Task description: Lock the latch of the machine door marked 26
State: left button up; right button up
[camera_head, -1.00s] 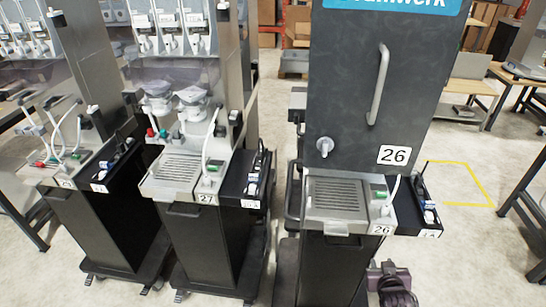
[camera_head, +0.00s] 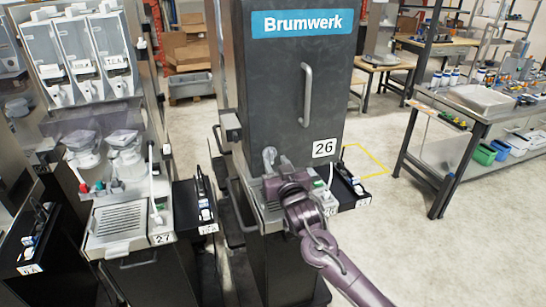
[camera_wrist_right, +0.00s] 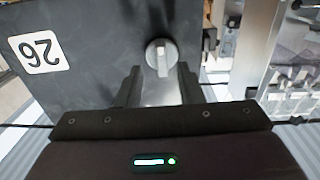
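The dark grey machine door (camera_head: 290,95) with the label 26 (camera_head: 324,148) is closed, with a vertical bar handle. Its latch (camera_head: 269,155) is a small light grey knob low on the door's left side. In the right wrist view the latch (camera_wrist_right: 160,52) is a round disc with a raised bar that runs up and down the picture; the label there is upside down. My right gripper (camera_wrist_right: 159,69) is open, its two fingertips apart on either side of the bar's near end. I cannot tell whether they touch it. My left gripper is not in view.
Machine 27 (camera_head: 118,225) stands to the left, with hoppers and a drip tray. A side shelf (camera_head: 350,190) juts out right of machine 26. A workbench (camera_head: 470,115) with bins stands at the right. The floor between is clear.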

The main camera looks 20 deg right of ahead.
jog(key=shift+w+a+r, duration=0.1)
jog(key=shift+w+a, duration=0.1)
jog(key=shift+w, duration=0.8)
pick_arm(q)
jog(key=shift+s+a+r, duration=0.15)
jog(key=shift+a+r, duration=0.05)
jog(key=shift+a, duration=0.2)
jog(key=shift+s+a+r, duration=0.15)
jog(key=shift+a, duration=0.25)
pick_arm(e)
jog(key=shift+d, duration=0.1)
grip_shut()
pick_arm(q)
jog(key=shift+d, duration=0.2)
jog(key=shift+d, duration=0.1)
